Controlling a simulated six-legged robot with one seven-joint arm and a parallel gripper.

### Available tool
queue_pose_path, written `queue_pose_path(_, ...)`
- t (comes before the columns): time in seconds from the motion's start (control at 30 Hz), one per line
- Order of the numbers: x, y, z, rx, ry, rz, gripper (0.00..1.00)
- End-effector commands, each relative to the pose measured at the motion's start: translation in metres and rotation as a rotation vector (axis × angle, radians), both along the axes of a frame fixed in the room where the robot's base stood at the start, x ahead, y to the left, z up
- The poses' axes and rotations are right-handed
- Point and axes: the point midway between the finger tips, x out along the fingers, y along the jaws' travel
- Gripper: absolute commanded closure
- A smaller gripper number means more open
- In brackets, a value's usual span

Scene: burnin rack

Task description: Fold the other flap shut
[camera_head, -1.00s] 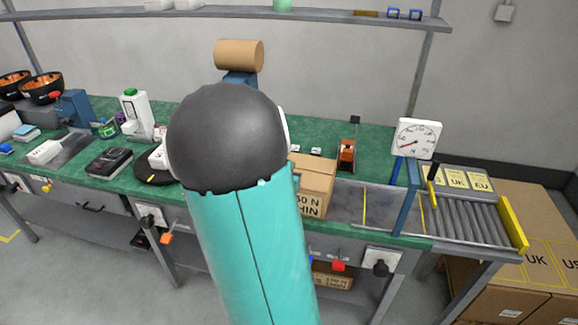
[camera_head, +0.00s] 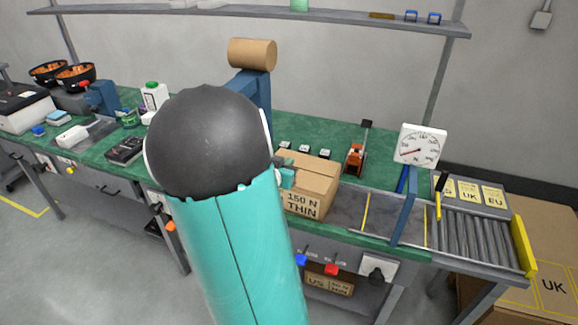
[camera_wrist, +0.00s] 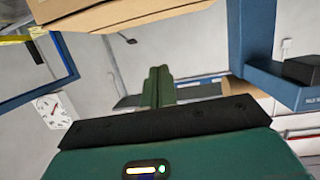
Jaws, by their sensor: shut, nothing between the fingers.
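A cardboard box (camera_head: 308,190) marked "150 N THIN" sits on the green bench, right of my arm in the head view. Its visible top looks flat, with a seam across it; my arm hides its left part, so I cannot tell how each flap lies. Cardboard (camera_wrist: 120,14) also crosses the top of the wrist view, apart from the fingers. My gripper (camera_wrist: 158,86) is shut and empty, its green fingers together in the wrist view. In the head view only a bit of teal gripper (camera_head: 286,178) shows, at the box's left upper edge.
A blue post (camera_head: 258,95) with a brown roll (camera_head: 252,55) stands behind my arm. Right of the box are an orange-and-black tool (camera_head: 356,155), a blue frame (camera_head: 405,210), a dial gauge (camera_head: 420,146) and a roller conveyor (camera_head: 470,235). The grey strip right of the box is clear.

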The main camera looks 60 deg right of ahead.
Motion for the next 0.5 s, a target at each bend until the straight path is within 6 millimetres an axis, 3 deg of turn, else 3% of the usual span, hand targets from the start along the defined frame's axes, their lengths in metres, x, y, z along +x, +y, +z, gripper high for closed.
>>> queue_pose_path(0.43, 0.004, -0.084, -0.025, 0.001, 0.004, -0.002, 1.00)
queue_pose_path(0.5, 0.004, -0.083, -0.038, 0.005, 0.006, 0.001, 1.00)
